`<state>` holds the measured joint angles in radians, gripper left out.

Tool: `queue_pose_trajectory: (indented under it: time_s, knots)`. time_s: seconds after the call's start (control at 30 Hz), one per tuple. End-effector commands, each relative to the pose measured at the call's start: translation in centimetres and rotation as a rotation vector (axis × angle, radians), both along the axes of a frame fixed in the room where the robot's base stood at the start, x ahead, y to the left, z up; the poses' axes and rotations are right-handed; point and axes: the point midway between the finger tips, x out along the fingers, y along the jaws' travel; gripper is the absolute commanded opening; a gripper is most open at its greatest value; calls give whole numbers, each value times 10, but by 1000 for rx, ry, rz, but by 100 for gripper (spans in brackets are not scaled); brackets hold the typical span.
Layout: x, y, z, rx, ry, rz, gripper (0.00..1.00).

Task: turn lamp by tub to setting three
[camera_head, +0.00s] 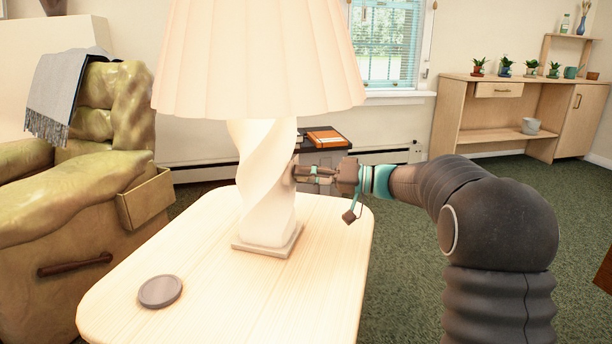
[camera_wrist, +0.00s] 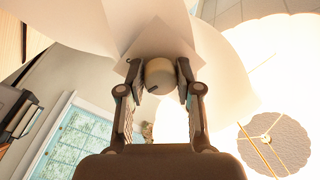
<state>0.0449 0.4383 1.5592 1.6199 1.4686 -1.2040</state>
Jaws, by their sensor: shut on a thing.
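The lit lamp (camera_head: 265,185) stands upright on a pale wooden table, with a twisted white body, a square foot and a pleated shade (camera_head: 258,60). My gripper (camera_head: 300,174) reaches in from the right against the side of the lamp's body, below the shade. In the wrist view my gripper (camera_wrist: 159,86) has its two fingers on either side of a small round knob (camera_wrist: 160,72) with a dark mark on it, and is shut on it. The setting cannot be read from the mark. In the head view the knob is hidden by the fingers. No tub can be made out with certainty.
The table (camera_head: 215,310) holds a round grey coaster (camera_head: 160,291) at its front left. A green armchair (camera_head: 70,220) with a grey throw stands at the left. A dark stand with an orange book (camera_head: 325,138) is behind the lamp. A wooden shelf unit (camera_head: 500,120) stands at the far right.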

Motion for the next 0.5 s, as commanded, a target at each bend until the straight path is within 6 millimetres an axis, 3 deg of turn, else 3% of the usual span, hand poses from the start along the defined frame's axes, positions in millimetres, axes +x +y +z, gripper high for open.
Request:
queue_pose_trajectory:
  time_s: [0.5]
  knots:
    - [0,0,1,85,368,1,0]
